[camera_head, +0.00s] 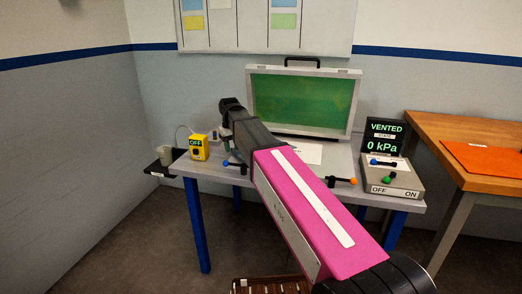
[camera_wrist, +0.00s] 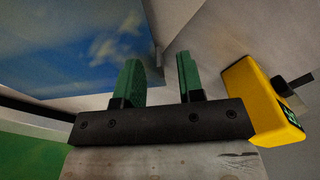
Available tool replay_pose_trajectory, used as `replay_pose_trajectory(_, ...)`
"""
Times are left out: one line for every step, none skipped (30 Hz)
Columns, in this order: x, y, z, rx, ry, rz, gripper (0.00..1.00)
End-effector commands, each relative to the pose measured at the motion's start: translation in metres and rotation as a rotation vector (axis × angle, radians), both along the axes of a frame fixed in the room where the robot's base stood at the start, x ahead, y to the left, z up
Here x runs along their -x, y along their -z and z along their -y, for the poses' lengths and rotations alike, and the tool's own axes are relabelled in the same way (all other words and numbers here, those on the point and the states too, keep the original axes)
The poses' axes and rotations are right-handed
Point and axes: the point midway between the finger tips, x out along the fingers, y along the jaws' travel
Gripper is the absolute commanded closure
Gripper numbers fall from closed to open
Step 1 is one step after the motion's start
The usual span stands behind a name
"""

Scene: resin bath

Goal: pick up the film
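A flat orange sheet (camera_head: 486,158) lies on the wooden table at the right edge of the head view and is cut off by the frame. It may be the film, but I cannot tell for sure. My gripper (camera_head: 231,106) is far to its left, raised over the left part of the grey bench. In the wrist view my gripper's two green fingers (camera_wrist: 158,75) stand apart with nothing between them. The sheet does not show in the wrist view.
A case lid with a green panel (camera_head: 303,97) stands open on the bench (camera_head: 345,160). A yellow box reading OFF (camera_head: 198,148) is left of my gripper. A control box (camera_head: 391,178) and a VENTED display (camera_head: 383,137) are at right. The wooden table (camera_head: 455,131) adjoins.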

Motion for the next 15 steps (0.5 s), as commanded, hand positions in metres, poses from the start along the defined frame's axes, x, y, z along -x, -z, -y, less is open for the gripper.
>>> replay_pose_trajectory(0.0004, 0.0047, 0.0003, 0.000, 0.000, -0.001, 0.65)
replay_pose_trajectory(0.0003, 0.0062, 0.0002, 0.000, 0.000, 0.000, 0.65)
replay_pose_trajectory(0.0001, 0.0074, 0.0002, 0.000, 0.000, 0.000, 0.65)
replay_pose_trajectory(0.0000, 0.0078, 0.0002, 0.000, 0.000, 0.001, 0.65)
replay_pose_trajectory(-0.0001, 0.0078, 0.0002, 0.000, 0.000, 0.001, 0.65)
replay_pose_trajectory(-0.0001, 0.0076, 0.0002, 0.000, 0.000, 0.001, 0.65)
replay_pose_trajectory(-0.0002, 0.0075, 0.0002, 0.000, 0.000, 0.001, 0.65)
replay_pose_trajectory(-0.0002, 0.0075, 0.0002, 0.000, 0.000, 0.001, 0.65)
replay_pose_trajectory(-0.0001, 0.0074, 0.0002, 0.000, 0.000, 0.001, 0.68)
replay_pose_trajectory(-0.0001, 0.0074, 0.0002, 0.000, 0.000, 0.001, 0.78)
replay_pose_trajectory(-0.0001, 0.0074, 0.0002, 0.000, 0.000, 0.001, 0.88)
replay_pose_trajectory(-0.0001, 0.0074, 0.0002, 0.000, 0.000, 0.001, 1.00)
replay_pose_trajectory(-0.0001, 0.0074, 0.0002, 0.000, 0.000, 0.001, 1.00)
replay_pose_trajectory(-0.0001, 0.0074, 0.0002, 0.000, 0.000, 0.001, 1.00)
replay_pose_trajectory(-0.0001, 0.0074, 0.0002, 0.000, 0.000, 0.001, 1.00)
